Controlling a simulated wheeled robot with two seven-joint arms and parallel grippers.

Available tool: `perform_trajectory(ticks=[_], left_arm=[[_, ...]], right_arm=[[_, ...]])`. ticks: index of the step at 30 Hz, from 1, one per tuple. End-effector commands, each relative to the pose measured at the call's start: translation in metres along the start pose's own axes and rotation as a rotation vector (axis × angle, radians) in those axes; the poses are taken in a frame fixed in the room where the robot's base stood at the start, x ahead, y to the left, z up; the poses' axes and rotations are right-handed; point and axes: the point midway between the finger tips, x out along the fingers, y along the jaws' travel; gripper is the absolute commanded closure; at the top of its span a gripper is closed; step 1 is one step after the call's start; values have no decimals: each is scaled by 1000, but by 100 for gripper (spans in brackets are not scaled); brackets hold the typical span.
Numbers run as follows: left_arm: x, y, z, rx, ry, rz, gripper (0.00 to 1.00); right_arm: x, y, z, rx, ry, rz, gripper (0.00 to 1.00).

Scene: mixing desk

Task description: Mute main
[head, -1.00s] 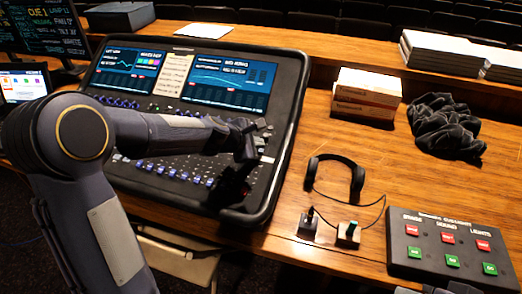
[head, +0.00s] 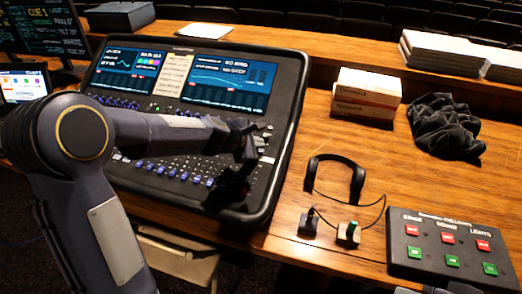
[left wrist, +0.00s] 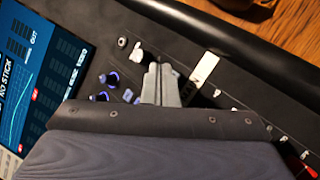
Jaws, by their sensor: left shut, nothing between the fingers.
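The mixing desk (head: 283,120) is a black console with two lit screens, rows of knobs and faders, and a raised dark rim. I cannot tell whether the tips touch the panel. No main mute control can be made out clearly; the gripper and arm hide part of the panel.
Headphones (head: 357,180) lie right of the desk, near two small switch boxes with a cable. A cue box (head: 410,262) with red and green buttons sits at the front right. A carton (head: 365,92) and black cloth (head: 445,128) are behind.

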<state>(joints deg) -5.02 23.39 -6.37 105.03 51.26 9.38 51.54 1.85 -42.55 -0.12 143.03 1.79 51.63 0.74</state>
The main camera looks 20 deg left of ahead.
Motion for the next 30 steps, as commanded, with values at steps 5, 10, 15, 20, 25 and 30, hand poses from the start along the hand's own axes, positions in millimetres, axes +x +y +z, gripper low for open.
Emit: perform_trajectory(ticks=[5,10,15,20,25,30], left_arm=[[0,0,0,0,0,0,100],[3,-2,-2,0,0,0,100],[6,-5,-5,0,0,0,100],[6,-4,-4,0,0,0,100],[6,-4,-4,0,0,0,100],[7,-5,-5,0,0,0,100]], right_arm=[[0,0,0,0,0,0,64],[3,1,2,0,0,0,64],[7,3,4,0,0,0,64],[6,3,3,0,0,0,64],[6,3,3,0,0,0,64],[8,4,4,0,0,0,64]])
